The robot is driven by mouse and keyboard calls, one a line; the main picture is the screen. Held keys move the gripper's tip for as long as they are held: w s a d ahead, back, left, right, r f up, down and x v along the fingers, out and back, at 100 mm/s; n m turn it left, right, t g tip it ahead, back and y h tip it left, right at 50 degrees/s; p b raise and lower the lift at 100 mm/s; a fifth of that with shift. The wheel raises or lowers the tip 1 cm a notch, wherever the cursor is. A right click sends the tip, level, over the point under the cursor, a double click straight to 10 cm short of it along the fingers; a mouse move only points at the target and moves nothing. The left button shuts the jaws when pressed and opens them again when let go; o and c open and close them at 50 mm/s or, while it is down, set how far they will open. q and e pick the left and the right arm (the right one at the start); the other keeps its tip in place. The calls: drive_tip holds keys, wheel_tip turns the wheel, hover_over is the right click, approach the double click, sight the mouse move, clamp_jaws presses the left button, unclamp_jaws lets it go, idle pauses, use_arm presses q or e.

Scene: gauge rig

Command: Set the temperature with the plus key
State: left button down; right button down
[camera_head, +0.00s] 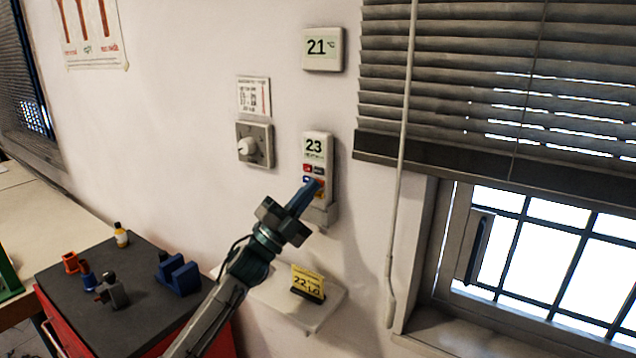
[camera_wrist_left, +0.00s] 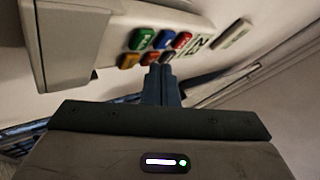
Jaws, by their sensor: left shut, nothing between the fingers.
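The white wall control unit (camera_head: 318,150) shows 23 on its display, with small coloured keys below. In the left wrist view the unit (camera_wrist_left: 66,45) appears sideways, with green, blue and red keys (camera_wrist_left: 163,40) in one row and orange-brown keys (camera_wrist_left: 130,60) in the other. Key symbols are too small to read surely, so I cannot tell which is plus. My left gripper (camera_head: 314,184) is shut and empty, its blue fingertips over the lower keys. The fingertips (camera_wrist_left: 161,72) are close to the key face; I cannot tell whether they touch. My right gripper is out of view.
A wall display (camera_head: 322,48) reads 21 °C. A yellow card (camera_head: 307,281) reading 22 stands on a small shelf (camera_head: 265,291). A dial (camera_head: 254,144) is left of the unit. A blind cord (camera_head: 400,170) hangs right. A dark-topped cabinet (camera_head: 130,325) holds small objects.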

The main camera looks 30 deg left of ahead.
use_arm(q)
drive_tip(key=shift+w+y, duration=0.3)
drive_tip(key=shift+s, duration=0.1)
idle(0.4)
drive_tip(key=shift+s+f+b, duration=0.2)
drive_tip(key=shift+s+b, duration=0.3)
drive_tip(key=shift+b, duration=0.15)
drive_tip(key=shift+s+r, duration=0.2)
drive_tip(key=shift+s, duration=0.15)
